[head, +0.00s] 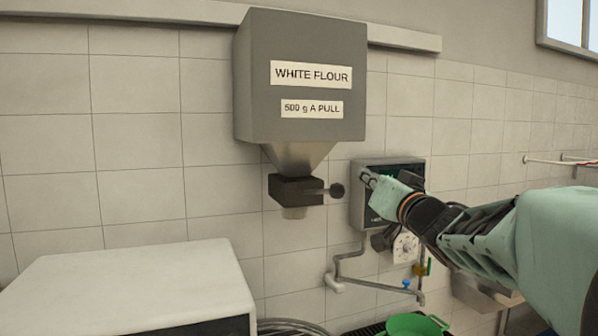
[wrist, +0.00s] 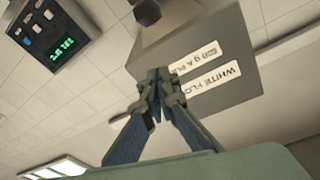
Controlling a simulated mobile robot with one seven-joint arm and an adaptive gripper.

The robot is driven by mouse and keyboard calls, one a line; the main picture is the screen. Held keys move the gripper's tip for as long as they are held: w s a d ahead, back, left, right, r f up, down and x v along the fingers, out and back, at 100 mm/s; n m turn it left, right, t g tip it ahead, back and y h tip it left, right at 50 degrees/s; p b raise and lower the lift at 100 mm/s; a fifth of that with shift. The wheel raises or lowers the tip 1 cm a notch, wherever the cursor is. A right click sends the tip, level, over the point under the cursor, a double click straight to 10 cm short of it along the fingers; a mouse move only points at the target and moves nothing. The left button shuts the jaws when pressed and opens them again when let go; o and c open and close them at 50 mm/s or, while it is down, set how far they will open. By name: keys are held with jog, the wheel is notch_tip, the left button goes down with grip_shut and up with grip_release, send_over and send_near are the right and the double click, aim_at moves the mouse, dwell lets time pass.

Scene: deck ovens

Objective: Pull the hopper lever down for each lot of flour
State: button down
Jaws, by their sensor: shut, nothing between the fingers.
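The grey hopper (head: 302,85) hangs on the tiled wall, with labels reading WHITE FLOUR and 500 g A PULL. Under its cone is a dark outlet block (head: 292,190). A lever (head: 336,190) with a dark round knob sticks out to the right of the block, roughly level. My gripper (head: 364,178) is shut and empty, just right of the knob, with a small gap showing in the head view. In the wrist view the hopper (wrist: 225,85) appears tilted beyond my shut fingertips (wrist: 158,78); the dark block (wrist: 147,11) shows at the top edge.
A wall control box (head: 385,215) with a green display is behind my gripper; the display also shows in the wrist view (wrist: 62,48). Pipes with a tap (head: 406,284) run below. A green bowl (head: 415,325) is at the bottom. A white-topped unit (head: 130,285) stands at lower left.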

jog(key=shift+s+a, duration=0.1)
jog(key=shift+a, duration=0.05)
jog(key=r, duration=0.1)
send_over(343, 193)
jog(key=d, duration=0.1)
jog(key=shift+w+a+f+b, duration=0.15)
jog(key=shift+f+b, duration=0.4)
jog(key=shift+b, duration=0.05)
jog(key=shift+w+a+f+b, duration=0.1)
jog(key=shift+f+b, duration=0.4)
jog(key=shift+b, duration=0.1)
jog(key=shift+s+a+f+b, duration=0.15)
jog(key=shift+f+b, duration=0.2)
jog(key=shift+b, duration=0.1)
jog(key=shift+s+a+f+b, duration=0.15)
jog(key=shift+f+b, duration=0.15)
jog(key=shift+b, duration=0.15)
jog(key=shift+f, duration=0.15)
